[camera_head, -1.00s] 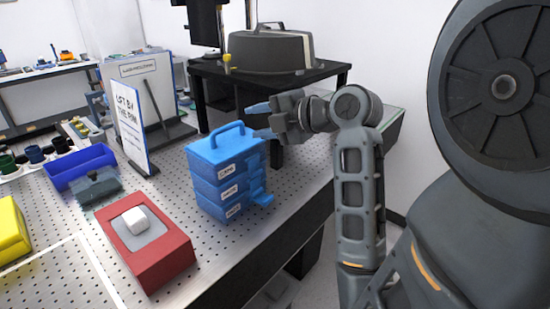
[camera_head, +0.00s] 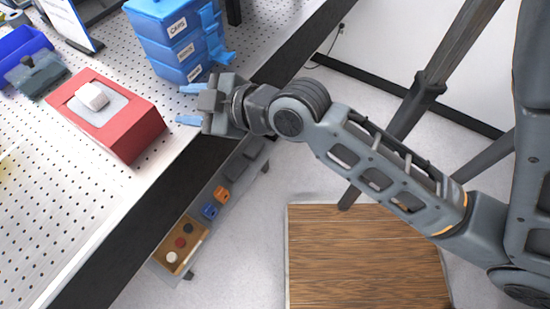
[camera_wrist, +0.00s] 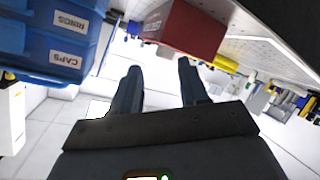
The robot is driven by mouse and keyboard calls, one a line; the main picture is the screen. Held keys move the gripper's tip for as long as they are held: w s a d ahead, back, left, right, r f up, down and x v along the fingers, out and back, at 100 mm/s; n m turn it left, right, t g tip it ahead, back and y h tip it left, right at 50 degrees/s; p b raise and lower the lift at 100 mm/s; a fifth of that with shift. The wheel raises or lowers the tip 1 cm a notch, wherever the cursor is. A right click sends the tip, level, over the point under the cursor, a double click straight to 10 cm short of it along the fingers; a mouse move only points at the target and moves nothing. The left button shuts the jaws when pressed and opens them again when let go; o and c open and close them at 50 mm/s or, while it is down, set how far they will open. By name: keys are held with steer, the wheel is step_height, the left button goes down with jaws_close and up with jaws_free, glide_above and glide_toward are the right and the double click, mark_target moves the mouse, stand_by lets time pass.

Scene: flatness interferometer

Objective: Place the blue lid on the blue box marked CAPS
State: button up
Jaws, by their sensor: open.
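The blue box marked CAPS (camera_head: 178,27) is the top one of a stack of blue boxes on the perforated bench. In the wrist view its label (camera_wrist: 66,60) appears upside down at the left. The blue lid (camera_head: 155,6) appears to lie on top of this box; the head view cuts off its upper part. I cannot tell whether it is fully seated. Blue latch-like parts stick out from the stack's right side. My gripper (camera_head: 187,104) is open and empty, its blue fingertips apart, near the bench edge in front of the stack. Its fingers also show in the wrist view (camera_wrist: 160,68).
A red box (camera_head: 120,125) with a white block on top stands left of my gripper. A dark grey item (camera_head: 38,75) and a blue bin (camera_head: 20,45) lie farther left. Below the bench edge is a shelf with small parts (camera_head: 180,245). A wooden board (camera_head: 365,255) lies right of it.

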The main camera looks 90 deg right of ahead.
steer(key=s+a+m+t+y, duration=0.2)
steer(key=s+a+y, duration=0.3)
steer(key=s+a, duration=0.9)
steer(key=shift+s+a+r, duration=0.15)
steer(key=shift+s+r, duration=0.15)
steer(key=shift+f, duration=0.1)
steer(key=shift+f+b, duration=0.55)
steer(key=shift+b, duration=0.1)
